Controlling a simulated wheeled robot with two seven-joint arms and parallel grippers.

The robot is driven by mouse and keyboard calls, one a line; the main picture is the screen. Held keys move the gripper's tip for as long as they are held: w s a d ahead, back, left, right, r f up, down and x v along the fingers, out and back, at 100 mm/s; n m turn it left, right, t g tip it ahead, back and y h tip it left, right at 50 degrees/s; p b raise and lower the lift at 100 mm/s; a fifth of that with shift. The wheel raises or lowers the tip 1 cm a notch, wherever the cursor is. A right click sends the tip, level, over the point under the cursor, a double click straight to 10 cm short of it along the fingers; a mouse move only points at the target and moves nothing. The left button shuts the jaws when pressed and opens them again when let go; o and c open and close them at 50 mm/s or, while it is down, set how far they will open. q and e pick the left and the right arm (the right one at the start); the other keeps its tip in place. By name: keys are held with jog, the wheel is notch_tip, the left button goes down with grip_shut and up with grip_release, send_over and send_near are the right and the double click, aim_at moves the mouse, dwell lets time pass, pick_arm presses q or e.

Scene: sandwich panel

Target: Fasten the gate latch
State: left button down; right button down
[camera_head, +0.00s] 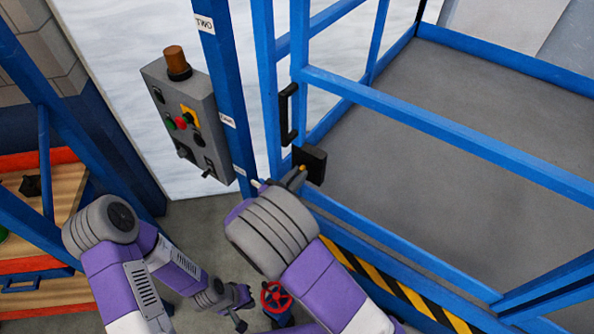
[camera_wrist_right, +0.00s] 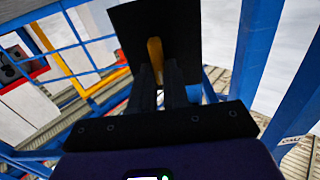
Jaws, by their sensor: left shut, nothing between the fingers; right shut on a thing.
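The gate latch is a black plate (camera_head: 311,163) on the blue gate frame, with a small yellow-orange lever (camera_wrist_right: 155,50) on it. My right gripper (camera_head: 297,176) is at the latch, shut on this lever. In the right wrist view its dark fingers (camera_wrist_right: 160,82) stand on both sides of the lever, in front of the black plate. The blue gate (camera_head: 298,45) has a black pull handle (camera_head: 288,115) above the latch. My left gripper (camera_head: 238,312) is low over the floor, shut and empty, away from the gate.
A grey control box (camera_head: 188,120) with buttons and an orange beacon (camera_head: 176,60) is beside the blue post. A red valve wheel (camera_head: 275,298) is low, near my left gripper. A wooden-topped bench (camera_head: 65,190) stands at left. Grey floor lies behind the gate rails.

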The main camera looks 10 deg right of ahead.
jog(key=shift+n, duration=0.3)
jog(key=c, duration=1.1)
grip_release()
jog(key=b+v, duration=0.1)
jog(key=v, duration=0.6)
jog(key=shift+s+a+r, duration=0.1)
jog(key=shift+s+a, duration=0.1)
jog(key=shift+a, duration=0.05)
